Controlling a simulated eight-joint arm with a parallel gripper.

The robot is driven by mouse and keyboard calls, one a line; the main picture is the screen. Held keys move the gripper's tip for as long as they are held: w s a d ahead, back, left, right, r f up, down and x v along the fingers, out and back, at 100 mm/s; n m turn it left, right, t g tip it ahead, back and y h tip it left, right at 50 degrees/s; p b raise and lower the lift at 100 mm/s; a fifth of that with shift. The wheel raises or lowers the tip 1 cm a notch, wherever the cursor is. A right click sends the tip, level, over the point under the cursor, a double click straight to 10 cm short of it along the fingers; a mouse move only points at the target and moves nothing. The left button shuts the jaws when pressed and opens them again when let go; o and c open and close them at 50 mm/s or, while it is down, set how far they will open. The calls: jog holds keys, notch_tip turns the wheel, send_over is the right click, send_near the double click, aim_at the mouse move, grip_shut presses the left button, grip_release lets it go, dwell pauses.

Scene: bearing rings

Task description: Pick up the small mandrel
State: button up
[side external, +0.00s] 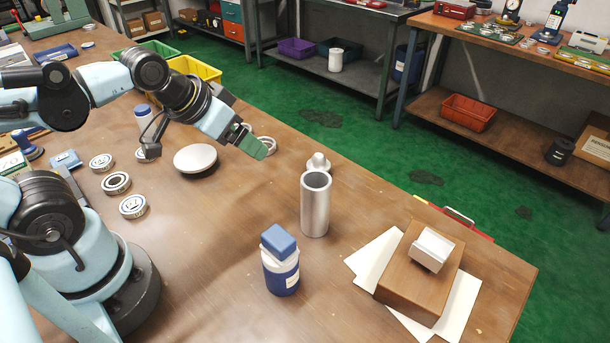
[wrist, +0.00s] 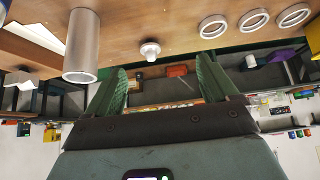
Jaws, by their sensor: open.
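The small mandrel (side external: 318,163) is a short, pale metal piece with a narrow knob on a wider base. It stands upright on the table, just behind the tall silver tube (side external: 315,208). In the wrist view the small mandrel (wrist: 150,50) shows beyond my fingertips, near the middle, with the silver tube (wrist: 83,45) to its left. My gripper (side external: 259,147), with green fingers, is above the table to the left of the mandrel and apart from it. In the wrist view my gripper (wrist: 161,68) is open, with nothing between its fingers.
A blue-and-white bottle (side external: 281,268) stands in front of the tube. A wooden block (side external: 405,287) with a white piece on top lies on papers at right. Bearing rings (side external: 116,182) lie at left; others (wrist: 253,19) show in the wrist view. A round pale disc (side external: 195,158) sits below my arm.

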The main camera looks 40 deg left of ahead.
jog(key=shift+w, duration=0.1)
jog(key=n+h, duration=1)
jog(key=n, duration=1.2)
send_near(319, 160)
jog(key=shift+w+a+r+g, duration=0.15)
jog(key=shift+a+g, duration=0.05)
jog(key=shift+a, duration=0.25)
jog(key=shift+w+a+r+g, duration=0.1)
jog(key=shift+a+r+g, duration=0.1)
jog(key=shift+a, duration=0.25)
jog(key=shift+a+f+n+t+h, duration=0.3)
jog(key=shift+a+f+n+h, duration=0.35)
jog(key=shift+n, duration=0.35)
jog(key=x, duration=0.7)
jog(key=shift+s+r, duration=0.1)
jog(key=shift+x, duration=2.65)
jog(key=shift+s, duration=0.1)
jog(key=shift+c, duration=0.3)
